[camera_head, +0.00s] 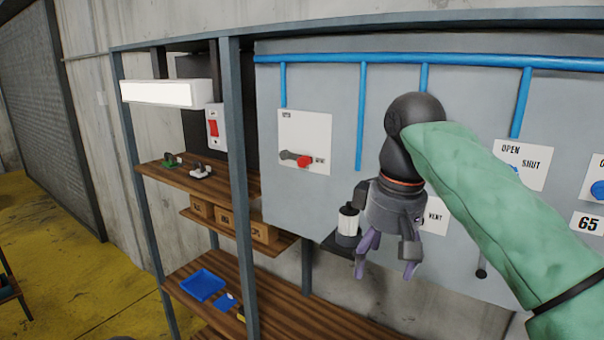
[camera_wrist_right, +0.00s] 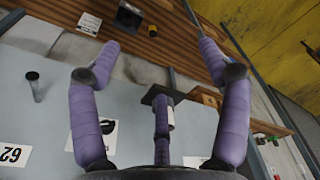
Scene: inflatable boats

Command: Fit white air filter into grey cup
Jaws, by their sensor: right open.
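The white air filter (camera_head: 348,224) stands upright with a black cap on top, just left of my right gripper in the head view. Its lower end meets a dark grey cup (camera_head: 346,240) on a small dark shelf; I cannot tell how deep it sits. My right gripper (camera_head: 388,262) is open and empty, pointing down, with its purple fingers spread beside the filter and apart from it. In the right wrist view the fingers (camera_wrist_right: 170,75) are wide apart, and the filter (camera_wrist_right: 171,117) is partly hidden behind the middle finger. My left gripper is not in view.
The grey wall panel (camera_head: 285,200) with blue pipes and labelled plates stands behind my right gripper. A grey post (camera_head: 238,180) stands to the left. The lower wooden shelf (camera_head: 300,300) holds a blue tray (camera_head: 202,285). A dark knob (camera_head: 481,270) sticks out at the right.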

